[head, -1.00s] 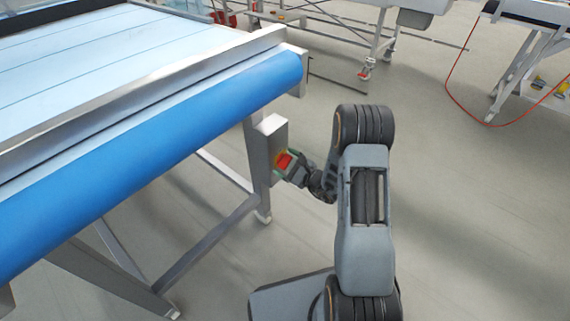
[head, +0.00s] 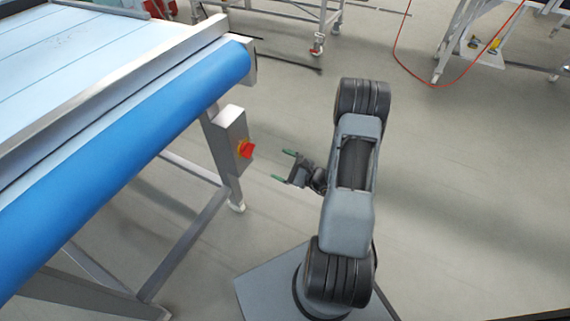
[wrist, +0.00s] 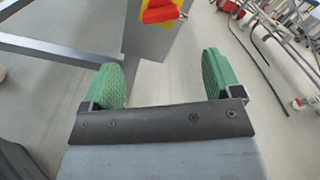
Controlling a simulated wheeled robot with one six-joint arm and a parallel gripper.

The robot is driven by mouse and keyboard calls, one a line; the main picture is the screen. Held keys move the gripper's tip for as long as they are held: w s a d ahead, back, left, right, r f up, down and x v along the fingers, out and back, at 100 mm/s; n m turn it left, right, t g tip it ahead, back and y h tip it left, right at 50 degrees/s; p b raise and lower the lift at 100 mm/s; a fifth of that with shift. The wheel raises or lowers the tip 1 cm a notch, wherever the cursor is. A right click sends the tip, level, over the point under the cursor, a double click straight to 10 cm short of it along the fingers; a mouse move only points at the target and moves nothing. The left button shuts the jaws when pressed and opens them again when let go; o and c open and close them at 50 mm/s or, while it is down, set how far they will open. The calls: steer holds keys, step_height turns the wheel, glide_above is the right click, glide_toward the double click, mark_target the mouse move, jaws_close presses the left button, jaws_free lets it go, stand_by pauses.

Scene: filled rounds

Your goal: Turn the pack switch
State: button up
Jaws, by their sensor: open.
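The pack switch (head: 246,149) is a red knob on a yellow plate. It sits on the face of a grey metal box (head: 227,128) fixed to the conveyor's leg. In the wrist view the red knob (wrist: 161,12) is at the top edge, partly cut off, beyond the fingertips. My gripper (head: 281,165) is open and empty, its green-padded fingers apart, to the right of and a little below the switch with a clear gap. In the wrist view the open gripper (wrist: 168,75) shows floor and the lower box between its pads.
The conveyor (head: 140,125) with its blue roller end fills the left, above the switch box. Its metal frame legs (head: 190,240) stand below. A red cable (head: 420,78) and other metal frames stand at the back right. Floor around my arm is clear.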

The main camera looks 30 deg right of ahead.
mark_target(252, 151)
steer(key=shift+s+d, duration=0.25)
steer(key=shift+s, duration=0.1)
steer(key=x, duration=1.4)
steer(key=shift+r, duration=0.1)
steer(key=shift+c, duration=0.4)
